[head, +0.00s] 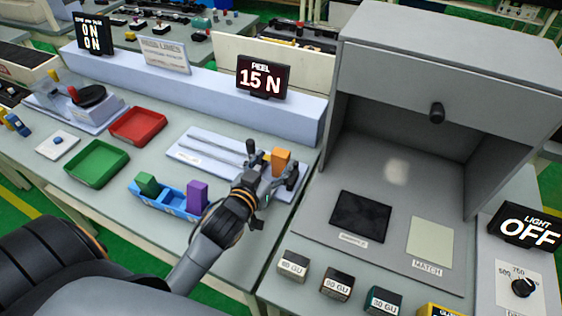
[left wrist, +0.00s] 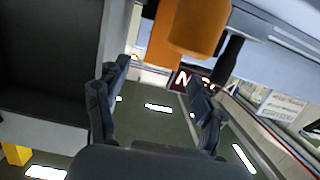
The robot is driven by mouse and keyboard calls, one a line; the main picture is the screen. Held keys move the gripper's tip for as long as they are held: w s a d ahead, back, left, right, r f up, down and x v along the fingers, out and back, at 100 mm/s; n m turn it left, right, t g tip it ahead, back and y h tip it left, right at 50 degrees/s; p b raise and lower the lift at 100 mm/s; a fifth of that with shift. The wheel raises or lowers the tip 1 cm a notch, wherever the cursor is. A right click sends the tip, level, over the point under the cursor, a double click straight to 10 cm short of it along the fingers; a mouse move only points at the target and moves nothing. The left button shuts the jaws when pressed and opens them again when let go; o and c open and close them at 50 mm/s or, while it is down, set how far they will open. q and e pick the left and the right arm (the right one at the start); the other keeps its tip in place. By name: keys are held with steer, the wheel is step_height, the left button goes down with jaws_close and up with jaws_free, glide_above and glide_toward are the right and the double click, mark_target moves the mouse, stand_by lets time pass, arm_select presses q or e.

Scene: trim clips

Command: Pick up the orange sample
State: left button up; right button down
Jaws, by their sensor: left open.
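The orange sample (head: 281,158) is a small upright block on the right part of the pale grooved plate (head: 190,157). In the left wrist view the orange sample (left wrist: 198,28) is large at the top edge, partly cut off, beyond the fingertips and off to one side. My left gripper (head: 275,170) is open, with its fingers close around the orange sample's place in the head view; they hide its lower part. In the left wrist view the open left gripper (left wrist: 158,78) has nothing between its fingers. I cannot tell whether they touch the sample. My right gripper is not in view.
A blue rack (head: 170,199) holds a green block (head: 147,183) and a purple block (head: 197,195) left of my gripper. Red (head: 138,125) and green (head: 97,161) trays lie further left. A grey light booth (head: 440,60) stands on the right. A display (head: 264,77) reads "PEEL 15 N".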

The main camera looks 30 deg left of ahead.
mark_target(279, 156)
arm_select(q)
steer(key=shift+w+p, duration=0.45)
steer(key=shift+w, duration=0.4)
steer(key=shift+w+a+f+p, duration=0.1)
steer(key=shift+w+f+p, duration=0.15)
steer(key=shift+w, duration=0.35)
steer(key=shift+w+a+f+p, duration=0.1)
steer(key=shift+w+f, duration=0.1)
steer(key=shift+w, duration=0.4)
steer(key=shift+w+f, duration=0.2)
steer(key=shift+w, duration=0.25)
steer(key=shift+s, duration=0.1)
steer(key=c, duration=1.2)
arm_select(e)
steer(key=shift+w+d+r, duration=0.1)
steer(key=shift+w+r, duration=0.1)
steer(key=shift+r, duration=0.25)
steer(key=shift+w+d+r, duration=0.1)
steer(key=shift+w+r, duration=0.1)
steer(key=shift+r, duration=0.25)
